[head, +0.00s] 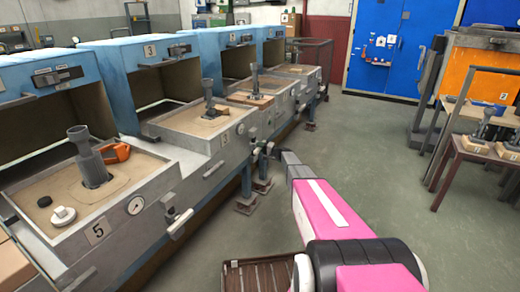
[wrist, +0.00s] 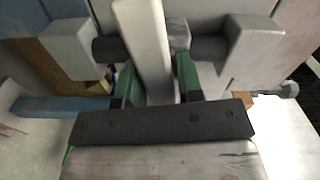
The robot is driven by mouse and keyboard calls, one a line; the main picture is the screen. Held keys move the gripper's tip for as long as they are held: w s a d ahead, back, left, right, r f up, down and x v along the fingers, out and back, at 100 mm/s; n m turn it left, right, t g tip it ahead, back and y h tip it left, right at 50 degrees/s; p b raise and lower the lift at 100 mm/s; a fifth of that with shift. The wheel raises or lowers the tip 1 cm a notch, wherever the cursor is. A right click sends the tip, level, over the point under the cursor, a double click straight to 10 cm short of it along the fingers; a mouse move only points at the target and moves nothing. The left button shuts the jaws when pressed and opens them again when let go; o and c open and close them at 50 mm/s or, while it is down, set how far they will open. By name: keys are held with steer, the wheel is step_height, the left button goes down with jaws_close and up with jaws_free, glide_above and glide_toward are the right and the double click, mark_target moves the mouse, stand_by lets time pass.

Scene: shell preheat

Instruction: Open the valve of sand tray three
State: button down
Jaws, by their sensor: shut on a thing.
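Sand tray three (head: 192,121), under the blue hood marked 3 (head: 150,50), holds sand with a dark grey shell standing in it. A round gauge (head: 240,129) is on its front. My gripper (head: 267,150) reaches the bench front just right of that gauge, where the valve is small and mostly hidden in the head view. In the wrist view, the green fingers of my gripper (wrist: 157,85) are shut on a pale grey valve lever (wrist: 146,35). The lever crosses a dark rod between two grey blocks. I cannot tell how far the lever is turned.
Tray five (head: 95,232), with a grey shell, an orange tool and a white knob, is nearest at left. Its own valve handle (head: 178,224) sticks out from the bench. A brown slatted crate (head: 250,276) is below my arm. Floor is free at right, before a brown table (head: 480,155).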

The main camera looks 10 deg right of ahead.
steer(key=n, duration=0.4)
steer(key=shift+n, duration=0.3)
steer(key=n, duration=0.3)
steer(key=shift+n, duration=0.3)
steer(key=n, duration=0.4)
steer(key=shift+n, duration=1.9)
steer(key=c, duration=0.9)
jaws_free()
steer(key=v, duration=1.1)
